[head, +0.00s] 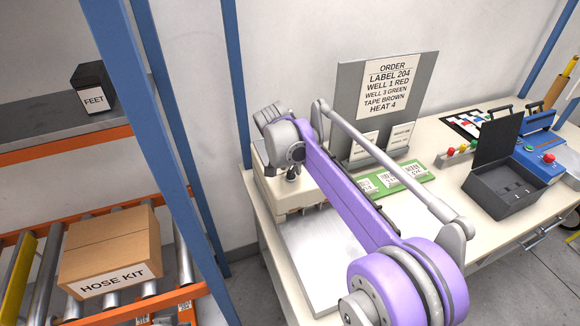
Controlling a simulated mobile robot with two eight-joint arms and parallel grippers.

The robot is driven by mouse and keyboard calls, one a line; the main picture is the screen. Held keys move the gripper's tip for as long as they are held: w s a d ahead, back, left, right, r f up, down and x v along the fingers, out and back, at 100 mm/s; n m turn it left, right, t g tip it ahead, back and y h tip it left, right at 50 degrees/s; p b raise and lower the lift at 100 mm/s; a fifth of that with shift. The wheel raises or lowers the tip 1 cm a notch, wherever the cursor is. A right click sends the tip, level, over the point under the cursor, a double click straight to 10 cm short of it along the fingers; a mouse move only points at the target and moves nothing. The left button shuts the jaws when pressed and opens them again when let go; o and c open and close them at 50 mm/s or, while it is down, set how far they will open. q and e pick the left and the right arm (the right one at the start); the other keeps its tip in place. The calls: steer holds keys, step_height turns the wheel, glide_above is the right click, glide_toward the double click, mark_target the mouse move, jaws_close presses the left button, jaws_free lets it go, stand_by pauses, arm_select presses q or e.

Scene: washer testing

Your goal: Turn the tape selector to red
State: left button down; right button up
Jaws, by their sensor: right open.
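A cream machine (305,194) stands at the left end of the workbench, with a flat metal plate (325,250) in front of it. I cannot make out a tape selector or its setting; my right arm covers much of the machine. My right gripper (291,174) is over the machine's left part, pointing down, with its fingers small and partly hidden by my wrist. It is open, and I cannot tell whether it touches anything. An order board (388,85) behind reads "TAPE BROWN". My left gripper is out of view.
A green strip with white labels (408,184) lies right of my arm. An open dark case (500,188) and a blue box with a red button (540,150) stand farther right. Blue posts (170,140) rise at left, beside a roller rack with a hose kit carton (110,250).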

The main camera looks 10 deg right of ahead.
steer(key=v, duration=1)
steer(key=shift+r+p, duration=0.25)
steer(key=shift+p, duration=0.05)
steer(key=shift+s, duration=0.15)
steer(key=s+d+f+n+y, duration=0.1)
steer(key=s+d+f+n, duration=0.1)
steer(key=s+f, duration=0.4)
steer(key=s+d+f+n+t, duration=0.1)
steer(key=s+f, duration=0.4)
steer(key=s, duration=1)
steer(key=s+d+f+n+t+y, duration=0.1)
steer(key=s+d+f+n, duration=0.3)
steer(key=s, duration=0.7)
step_height(320, 180, down, 3)
steer(key=shift+d+r+y, duration=0.1)
steer(key=shift+d+y, duration=0.2)
steer(key=shift+d, duration=0.3)
